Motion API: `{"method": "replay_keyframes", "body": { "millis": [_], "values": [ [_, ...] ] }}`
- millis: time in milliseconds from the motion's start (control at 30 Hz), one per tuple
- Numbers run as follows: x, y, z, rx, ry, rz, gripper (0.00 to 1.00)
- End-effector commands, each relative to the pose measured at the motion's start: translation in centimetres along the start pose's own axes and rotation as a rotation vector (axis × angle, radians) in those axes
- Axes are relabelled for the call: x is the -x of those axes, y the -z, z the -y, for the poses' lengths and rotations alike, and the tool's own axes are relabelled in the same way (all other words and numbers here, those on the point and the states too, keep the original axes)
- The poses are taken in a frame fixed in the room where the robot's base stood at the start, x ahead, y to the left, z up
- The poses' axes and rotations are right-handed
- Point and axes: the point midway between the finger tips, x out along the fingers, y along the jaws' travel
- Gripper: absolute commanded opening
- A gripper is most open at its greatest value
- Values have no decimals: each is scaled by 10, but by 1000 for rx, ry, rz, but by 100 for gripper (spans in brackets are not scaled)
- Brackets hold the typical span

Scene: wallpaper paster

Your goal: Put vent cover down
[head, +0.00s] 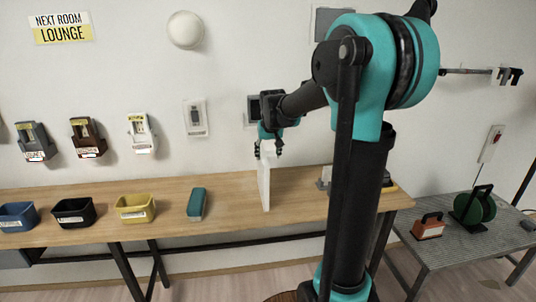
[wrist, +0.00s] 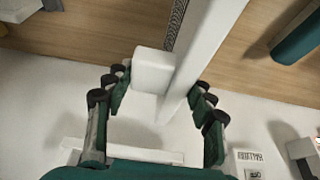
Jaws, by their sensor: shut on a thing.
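The vent cover (head: 264,185) is a thin white panel, seen nearly edge-on and upright over the middle of the wooden table (head: 315,205). My gripper (head: 268,151) is at its top edge. In the wrist view, the gripper fingers (wrist: 160,85) are on either side of a white block on the vent cover (wrist: 207,45), with a dark grille strip beside it. My gripper is shut on the vent cover. The cover's lower edge is close to the tabletop; I cannot tell whether it touches.
A teal box (head: 196,203) lies left of the cover. Yellow (head: 136,208), black (head: 74,212) and blue (head: 17,216) bins stand farther left. Small items on the table to the right are partly hidden by my arm. A grey side table (head: 470,250) holds a green reel (head: 475,206) and an orange item (head: 428,227).

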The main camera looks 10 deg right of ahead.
Motion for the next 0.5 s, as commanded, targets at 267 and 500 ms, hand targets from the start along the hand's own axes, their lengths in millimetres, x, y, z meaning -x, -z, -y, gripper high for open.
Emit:
{"method": "replay_keyframes", "body": {
  "millis": [267,500],
  "values": [
    [-1,0,0,0,0,0,20],
    [-2,-1,0,0,0,0,75]
  ]
}}
